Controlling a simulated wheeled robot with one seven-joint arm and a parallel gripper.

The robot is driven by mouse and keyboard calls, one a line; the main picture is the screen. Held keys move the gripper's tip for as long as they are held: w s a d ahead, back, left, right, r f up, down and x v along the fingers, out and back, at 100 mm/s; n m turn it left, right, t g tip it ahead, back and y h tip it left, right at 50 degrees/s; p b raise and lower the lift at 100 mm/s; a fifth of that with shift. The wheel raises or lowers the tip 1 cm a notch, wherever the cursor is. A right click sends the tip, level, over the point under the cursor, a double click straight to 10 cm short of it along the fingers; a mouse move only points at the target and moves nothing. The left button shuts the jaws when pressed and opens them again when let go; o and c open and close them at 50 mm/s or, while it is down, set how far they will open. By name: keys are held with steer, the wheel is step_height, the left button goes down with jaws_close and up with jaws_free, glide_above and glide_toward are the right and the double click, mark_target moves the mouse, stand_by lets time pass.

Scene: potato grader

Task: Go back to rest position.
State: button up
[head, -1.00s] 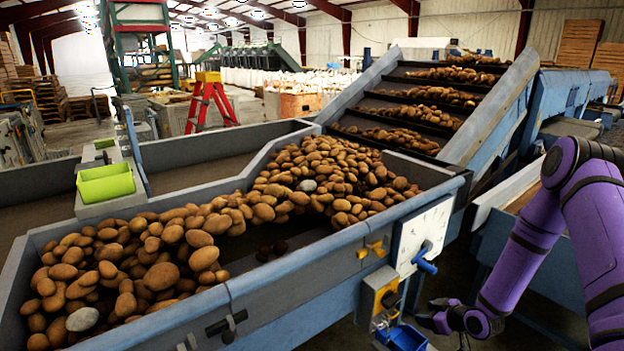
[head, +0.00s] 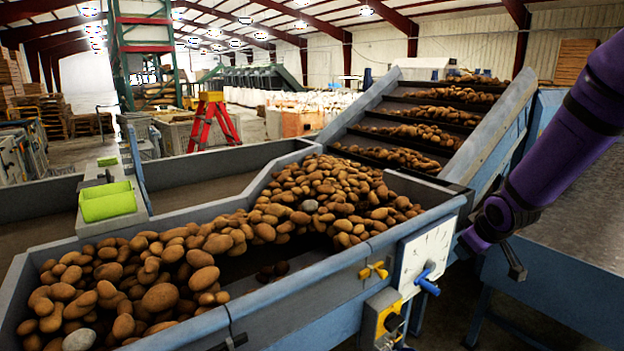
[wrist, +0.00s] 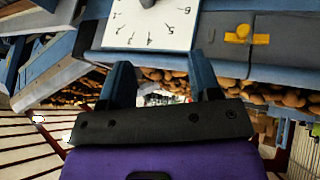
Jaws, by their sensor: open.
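My gripper (wrist: 163,82) is open in the wrist view. Its two dark blue fingers are apart and nothing is held between them. In the head view my purple arm comes in from the right and ends close to the right side of the white dial plate (head: 426,259). The fingers are hard to make out there. The dial plate also shows upside down in the wrist view (wrist: 150,25), past the fingers. I cannot tell the exact gap between gripper and plate. The dial's blue handle (head: 427,284) sits at its lower part.
The grader's trough (head: 300,290) of potatoes fills the front. A yellow knob (head: 373,270) and a yellow switch box (head: 385,318) are on its side. A conveyor (head: 480,150) rises behind. A grey-topped blue table (head: 575,270) stands at right. A green bin (head: 108,203) is at left.

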steer(key=s+a+r+m+h, duration=0.1)
steer(key=s+a+r+m, duration=0.2)
steer(key=s+r, duration=1.15)
steer(key=s+a+r+m+g, duration=0.1)
steer(key=s+a+r, duration=0.1)
steer(key=s, duration=0.6)
steer(key=s+a+r+m+y, duration=0.1)
steer(key=s+a+r, duration=0.1)
steer(key=s, duration=0.7)
steer(key=shift+a+r+m+g, duration=0.2)
steer(key=shift+r+m+g, duration=0.15)
steer(key=shift+r, duration=0.35)
